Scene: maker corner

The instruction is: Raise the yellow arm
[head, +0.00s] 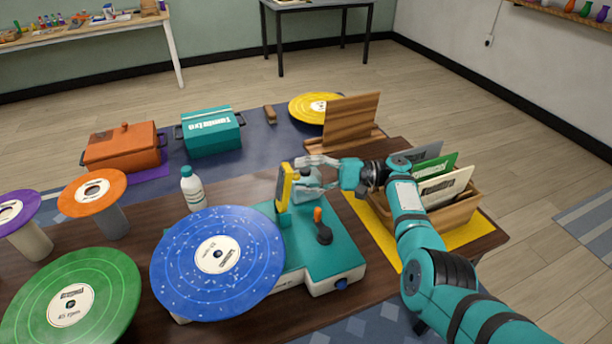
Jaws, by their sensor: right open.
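The teal record player (320,262) stands on the dark wooden table, with a large blue speckled record (238,285) on its left part. The yellow arm (284,188) stands up from the back of the player, tilted slightly, just right of the record. My right gripper (301,174) reaches in from the right, its jaws open. Its fingertips are close beside the upper part of the yellow arm; I cannot tell whether they touch it. The gripper partly covers a pale teal item (308,195) behind the arm. My left gripper is not in view.
A wooden stand (349,125) is behind. A white bottle (192,187) and records on posts stand left.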

